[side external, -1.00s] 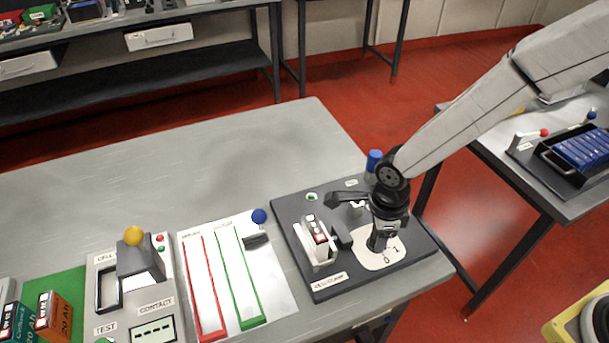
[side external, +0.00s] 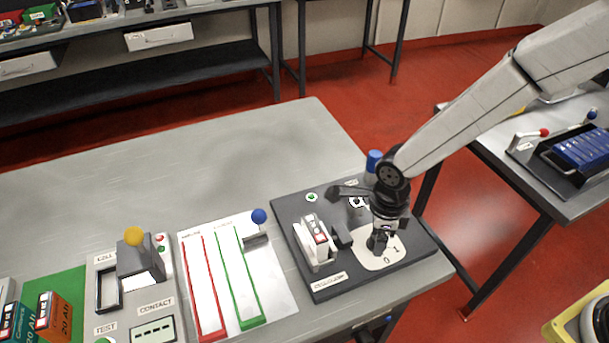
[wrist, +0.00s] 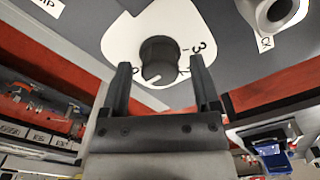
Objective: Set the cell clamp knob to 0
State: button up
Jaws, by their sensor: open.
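The cell clamp knob (wrist: 158,52) is dark and round and stands on a white dial plate (wrist: 122,40) with printed numbers. In the wrist view a pale mark shows at its lower edge, on the side towards the 0. My gripper (wrist: 160,64) is open, with one finger on each side of the knob and a visible gap on both sides. In the side view my gripper (side external: 385,240) points down over the white dial plate (side external: 372,261), where 0 and 1 are readable. It hides the knob there.
The dark clamp base (side external: 330,291) carries a cell in a holder (side external: 315,240) left of the dial. A blue cylinder (side external: 374,160) stands behind. A blue-knobbed lever (side external: 259,216) stands to the left. The table behind is clear.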

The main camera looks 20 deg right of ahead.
jog(key=shift+r, duration=1.65)
jog(key=shift+d, duration=0.1)
jog(key=shift+d+r+n, duration=0.4)
jog(key=shift+d+n, duration=0.35)
jog(key=shift+n, duration=0.15)
jog(key=s+d+r+n+t, duration=0.1)
jog(key=s+d+r+n, duration=0.1)
jog(key=d+n, duration=0.6)
jog(key=s+d+r+n+t, duration=0.1)
jog(key=s+d+r+n, duration=0.2)
jog(key=n, duration=1.1)
jog(key=s+d, duration=0.2)
jog(key=d, duration=0.3)
jog(key=shift+d+r+n+t, duration=0.15)
jog(key=shift+r+n+t, duration=0.05)
jog(key=shift+n+t, duration=0.1)
